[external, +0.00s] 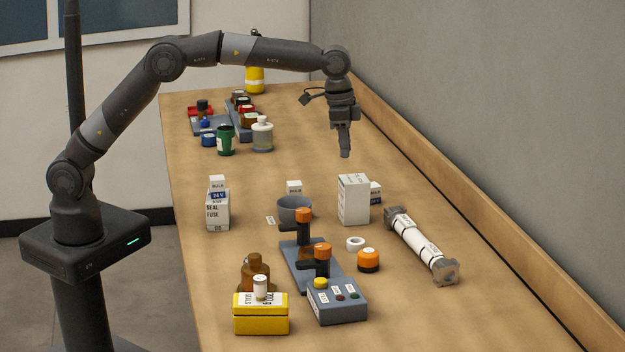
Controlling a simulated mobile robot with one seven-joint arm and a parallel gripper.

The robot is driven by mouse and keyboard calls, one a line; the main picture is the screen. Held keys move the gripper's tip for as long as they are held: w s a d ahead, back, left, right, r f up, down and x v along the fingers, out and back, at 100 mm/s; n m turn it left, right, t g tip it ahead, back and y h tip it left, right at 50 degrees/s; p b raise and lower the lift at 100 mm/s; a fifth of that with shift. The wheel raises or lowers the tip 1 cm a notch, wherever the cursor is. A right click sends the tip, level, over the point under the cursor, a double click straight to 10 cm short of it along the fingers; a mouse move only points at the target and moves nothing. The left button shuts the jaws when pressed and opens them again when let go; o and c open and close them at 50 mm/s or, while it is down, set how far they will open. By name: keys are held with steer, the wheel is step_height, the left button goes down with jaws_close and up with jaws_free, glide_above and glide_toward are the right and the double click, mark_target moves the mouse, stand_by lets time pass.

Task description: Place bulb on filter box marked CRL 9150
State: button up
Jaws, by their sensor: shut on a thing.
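My gripper (345,150) points down over the table, above and behind a tall white box (353,205). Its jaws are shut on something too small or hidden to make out. The tall white box stands upright with print I cannot read, so I cannot confirm a CRL 9150 mark. A small white box marked BULB (217,184), with a blue 24 V label below, is stacked on a white SEAL FUSE box (217,214) at left. Another BULB box (294,188) stands behind a grey bowl (295,208).
A white cylinder with grey end caps (420,245) lies at right. An orange-capped jar (368,260), a white ring (355,243), a grey fixture (304,262), a button box (337,301) and a yellow box (260,314) fill the front. The wall borders the right.

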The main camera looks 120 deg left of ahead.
glide_above(357, 178)
step_height(357, 178, down, 4)
steer(key=shift+s+d+r, duration=0.15)
steer(key=shift+f, duration=1.9)
steer(key=shift+f, duration=0.15)
steer(key=o, duration=0.8)
step_height(357, 178, up, 12)
steer(key=s, duration=0.1)
steer(key=shift+s+d, duration=0.15)
steer(key=shift+d, duration=0.2)
